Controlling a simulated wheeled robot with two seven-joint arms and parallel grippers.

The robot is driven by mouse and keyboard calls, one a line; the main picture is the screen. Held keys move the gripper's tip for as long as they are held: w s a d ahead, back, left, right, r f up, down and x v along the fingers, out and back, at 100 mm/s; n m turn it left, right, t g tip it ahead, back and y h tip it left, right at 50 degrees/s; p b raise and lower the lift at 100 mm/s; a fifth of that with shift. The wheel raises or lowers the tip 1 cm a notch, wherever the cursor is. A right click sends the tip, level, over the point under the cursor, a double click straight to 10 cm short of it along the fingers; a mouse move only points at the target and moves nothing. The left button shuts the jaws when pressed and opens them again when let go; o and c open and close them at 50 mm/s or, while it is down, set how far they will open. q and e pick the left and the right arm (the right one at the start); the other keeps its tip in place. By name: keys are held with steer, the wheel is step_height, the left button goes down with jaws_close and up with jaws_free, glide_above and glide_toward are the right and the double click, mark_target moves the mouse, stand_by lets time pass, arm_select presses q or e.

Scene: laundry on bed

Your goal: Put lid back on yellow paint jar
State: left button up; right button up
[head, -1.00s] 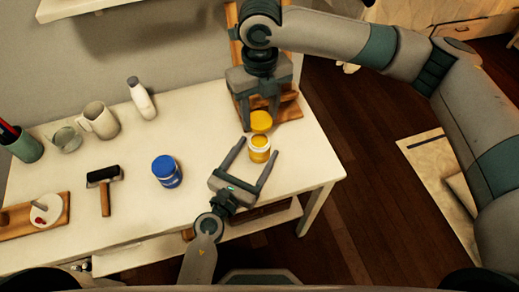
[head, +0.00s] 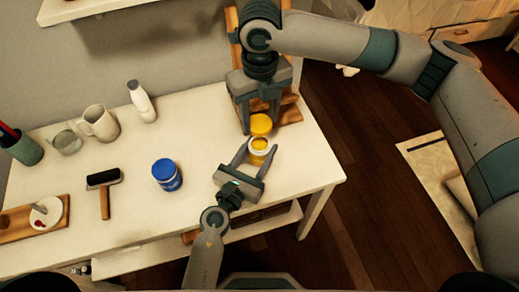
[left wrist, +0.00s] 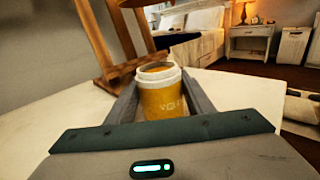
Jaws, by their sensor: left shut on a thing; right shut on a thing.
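The yellow paint jar (head: 260,147) stands upright and uncapped near the right end of the table, with yellow paint visible inside its white rim. In the left wrist view the jar (left wrist: 164,97) sits between the two fingers. My left gripper (head: 258,152) is shut on the jar from the front. The yellow lid (head: 261,124) is just behind and above the jar's mouth in the head view. My right gripper (head: 260,122) points down from above and is shut on the lid. The exact gap between lid and jar cannot be told.
A wooden easel (head: 289,108) stands right behind the jar. A blue jar (head: 166,174), a roller (head: 104,190), a white bottle (head: 142,101), a mug (head: 99,121) and a wooden board (head: 20,224) are further left on the white table (head: 215,118). The tabletop right of the jar is clear.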

glide_above(259, 145)
steer(key=shift+f, duration=2.5)
steer(key=shift+f, duration=0.1)
steer(key=shift+f, duration=0.75)
steer(key=shift+f, duration=0.55)
